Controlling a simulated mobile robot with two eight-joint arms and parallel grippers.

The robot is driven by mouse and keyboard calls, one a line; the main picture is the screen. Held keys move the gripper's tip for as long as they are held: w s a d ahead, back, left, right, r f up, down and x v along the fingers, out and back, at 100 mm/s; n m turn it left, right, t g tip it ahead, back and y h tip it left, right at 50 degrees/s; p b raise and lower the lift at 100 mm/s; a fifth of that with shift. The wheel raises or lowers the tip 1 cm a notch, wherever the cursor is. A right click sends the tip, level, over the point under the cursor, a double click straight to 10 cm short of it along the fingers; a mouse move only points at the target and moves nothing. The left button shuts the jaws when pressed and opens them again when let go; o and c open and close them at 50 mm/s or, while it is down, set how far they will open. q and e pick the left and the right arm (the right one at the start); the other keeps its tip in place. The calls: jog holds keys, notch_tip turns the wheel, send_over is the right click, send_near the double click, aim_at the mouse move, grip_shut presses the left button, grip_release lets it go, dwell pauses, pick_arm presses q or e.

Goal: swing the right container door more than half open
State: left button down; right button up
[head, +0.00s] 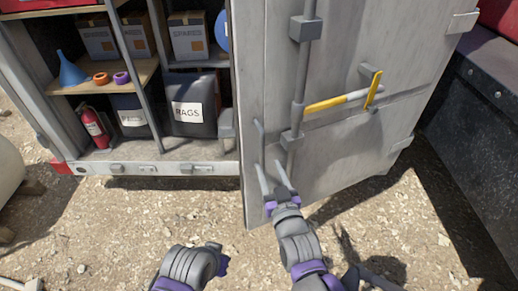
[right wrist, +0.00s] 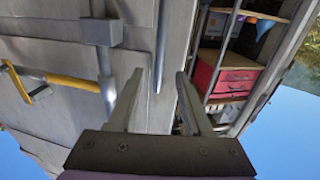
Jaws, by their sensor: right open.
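The right container door (head: 350,165) is a large grey metal panel standing ajar. Its left edge is beside the shelved interior. It carries a vertical lock rod (head: 301,80) and a yellow-and-grey lever (head: 326,104); the lever also shows in the right wrist view (right wrist: 75,82). My right gripper (head: 267,143) is open at the door's lower left part, near the free edge. In the right wrist view its fingers (right wrist: 158,74) straddle a narrow strip by the door edge; I cannot tell whether they touch it.
Inside the container, a shelf (head: 60,88) holds a blue funnel (head: 70,70) and rings. A fire extinguisher (head: 94,127) and a rags bin (head: 190,106) stand below. A dark metal tank (head: 490,95) stands right of the door. Gravel ground (head: 110,225) lies in front.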

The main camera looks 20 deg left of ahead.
aim_at(263, 150)
jog(key=x, duration=0.8)
jog(key=shift+w+a+p, duration=0.15)
jog(key=shift+w+p, duration=0.15)
grip_shut()
dwell(1.0)
